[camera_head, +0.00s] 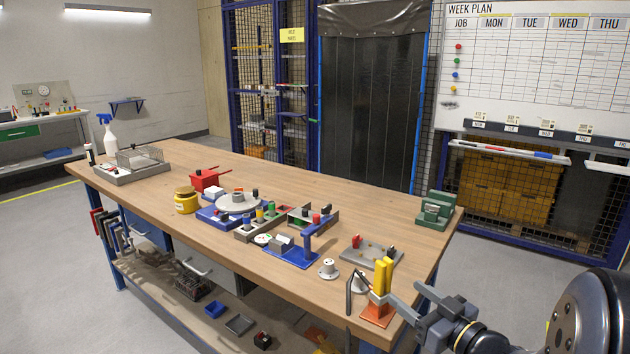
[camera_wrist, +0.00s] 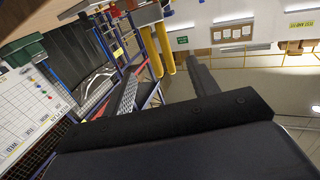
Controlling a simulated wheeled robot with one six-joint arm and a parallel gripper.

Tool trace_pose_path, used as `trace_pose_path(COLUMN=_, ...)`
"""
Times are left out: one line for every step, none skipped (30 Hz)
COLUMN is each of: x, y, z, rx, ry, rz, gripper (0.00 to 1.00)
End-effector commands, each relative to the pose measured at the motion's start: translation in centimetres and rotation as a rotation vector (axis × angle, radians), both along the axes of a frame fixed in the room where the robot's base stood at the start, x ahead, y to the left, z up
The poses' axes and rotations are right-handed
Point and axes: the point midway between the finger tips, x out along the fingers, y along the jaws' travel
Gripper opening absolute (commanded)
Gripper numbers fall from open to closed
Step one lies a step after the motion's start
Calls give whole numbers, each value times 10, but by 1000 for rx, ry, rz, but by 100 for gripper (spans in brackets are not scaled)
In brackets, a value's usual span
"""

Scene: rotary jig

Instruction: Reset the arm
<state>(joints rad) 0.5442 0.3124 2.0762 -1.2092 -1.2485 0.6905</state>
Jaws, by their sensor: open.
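My gripper (camera_head: 397,291) is at the front right corner of the workbench (camera_head: 330,180), with my arm reaching in from the lower right. Its jaws are open, and I see nothing held between them. Two upright yellow cylinders (camera_head: 383,273) on an orange base (camera_head: 378,316) stand close to the fingers in the head view. The yellow cylinders (camera_wrist: 157,50) also show beyond the fingers in the wrist view. I cannot tell whether a finger touches them.
A rotary table (camera_head: 238,203), a blue fixture (camera_head: 292,255), a grey plate with small parts (camera_head: 370,250) and a green block (camera_head: 435,211) stand on the bench. A yellow jar (camera_head: 186,201) and a red box (camera_head: 207,180) are farther left. The bench's back right surface is mostly clear.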

Motion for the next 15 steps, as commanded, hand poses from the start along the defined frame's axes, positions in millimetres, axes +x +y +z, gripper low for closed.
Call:
trace_pose_path(x=5, y=4, z=-1, rx=0, ry=0, rz=3, gripper=56)
trace_pose_path(x=7, y=6, z=-1, rx=0, ry=0, rz=5, gripper=56)
trace_pose_path(x=12, y=9, z=-1, rx=0, ry=0, rz=5, gripper=56)
trace_pose_path(x=16, y=12, z=-1, rx=0, ry=0, rz=5, gripper=56)
trace_pose_path(x=20, y=14, z=-1, rx=-1, ry=0, rz=6, gripper=56)
trace_pose_path(x=26, y=18, z=-1, rx=0, ry=0, rz=6, gripper=56)
trace_pose_path(x=31, y=20, z=-1, rx=-1, ry=1, rz=6, gripper=56)
trace_pose_path(x=35, y=23, z=-1, rx=-1, ry=0, rz=6, gripper=56)
trace_pose_path(x=41, y=27, z=-1, rx=0, ry=0, rz=5, gripper=56)
trace_pose_path(x=46, y=30, z=-1, rx=-1, ry=1, rz=6, gripper=56)
trace_pose_path(x=50, y=33, z=-1, rx=0, ry=0, rz=6, gripper=56)
trace_pose_path(x=56, y=36, z=-1, rx=0, ry=1, rz=5, gripper=56)
trace_pose_path(x=60, y=39, z=-1, rx=-1, ry=1, rz=6, gripper=56)
trace_pose_path(x=65, y=41, z=-1, rx=0, ry=0, rz=5, gripper=56)
trace_pose_path(x=70, y=44, z=-1, rx=0, ry=1, rz=4, gripper=56)
